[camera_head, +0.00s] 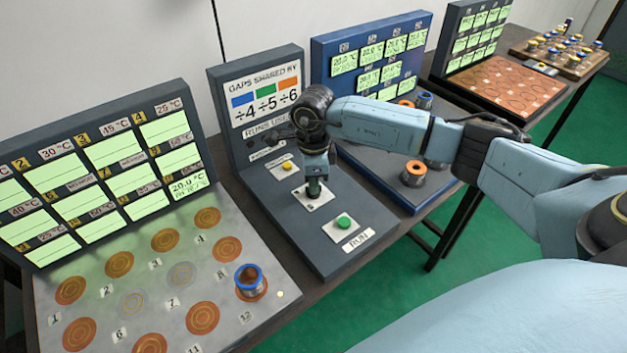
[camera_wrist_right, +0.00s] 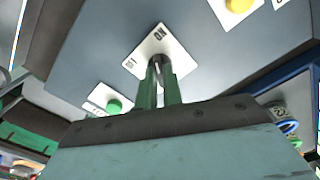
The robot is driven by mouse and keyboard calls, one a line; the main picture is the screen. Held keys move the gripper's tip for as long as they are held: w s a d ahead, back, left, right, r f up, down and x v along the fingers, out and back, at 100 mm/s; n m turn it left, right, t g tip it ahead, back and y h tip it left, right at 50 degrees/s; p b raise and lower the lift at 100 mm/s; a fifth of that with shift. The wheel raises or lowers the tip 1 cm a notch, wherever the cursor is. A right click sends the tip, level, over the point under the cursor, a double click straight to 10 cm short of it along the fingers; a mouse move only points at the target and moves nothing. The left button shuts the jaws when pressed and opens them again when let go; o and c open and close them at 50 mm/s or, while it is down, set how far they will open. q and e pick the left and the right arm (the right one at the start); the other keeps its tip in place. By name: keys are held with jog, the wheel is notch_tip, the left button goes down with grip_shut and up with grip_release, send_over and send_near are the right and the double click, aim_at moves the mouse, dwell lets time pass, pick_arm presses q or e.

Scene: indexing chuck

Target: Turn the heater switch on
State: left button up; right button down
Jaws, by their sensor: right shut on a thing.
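The switch sits on a white plate (camera_head: 325,200) in the sloped deck of the dark grey console, between a yellow button and a green button. In the right wrist view the plate (camera_wrist_right: 142,50) shows an ON label at one end and a small label that I cannot read clearly at the other. My right gripper (camera_head: 314,190) points down onto the plate, and its green fingers (camera_wrist_right: 160,66) are closed around the small dark switch lever. The fingers hide most of the lever, so I cannot tell its tilt. My left gripper is not in view.
The yellow button (camera_head: 288,165) is behind the switch and the green RUN button (camera_head: 344,222) in front. A ring-marked plate (camera_head: 230,215) with a blue-rimmed spool (camera_head: 249,281) lies to the left. A blue console (camera_head: 322,62) with orange-topped spools (camera_head: 414,172) stands to the right.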

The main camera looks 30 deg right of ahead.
dwell(0.3)
jog(key=c, duration=1.5)
grip_release()
jog(key=shift+c, duration=0.2)
jog(key=shift+r, duration=0.15)
notch_tip(320, 180, up, 13)
